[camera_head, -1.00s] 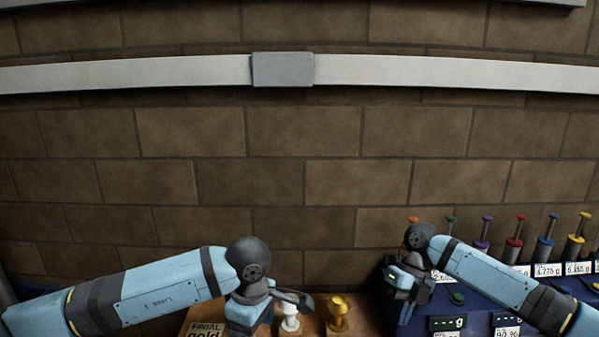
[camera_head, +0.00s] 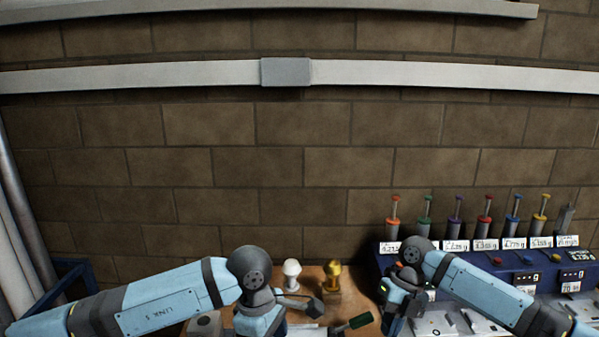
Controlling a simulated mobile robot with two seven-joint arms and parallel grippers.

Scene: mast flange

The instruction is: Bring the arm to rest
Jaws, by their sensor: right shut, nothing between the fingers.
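My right arm comes in from the right, bent at its dark wrist joint. My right gripper (camera_head: 392,312) hangs below it, in front of the blue rack, and is shut with nothing seen in it. My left arm reaches in from the left. My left gripper (camera_head: 304,306) is low over the wooden bench, partly hidden by its own wrist, and its fingers cannot be made out well. A white finial (camera_head: 291,275) and a gold finial (camera_head: 332,277) stand upright on the bench behind it, apart from the gripper.
A blue rack (camera_head: 462,258) with several coloured plungers and labels stands at the right. Grey plates (camera_head: 480,322) lie at lower right. A blue frame (camera_head: 62,284) stands at left.

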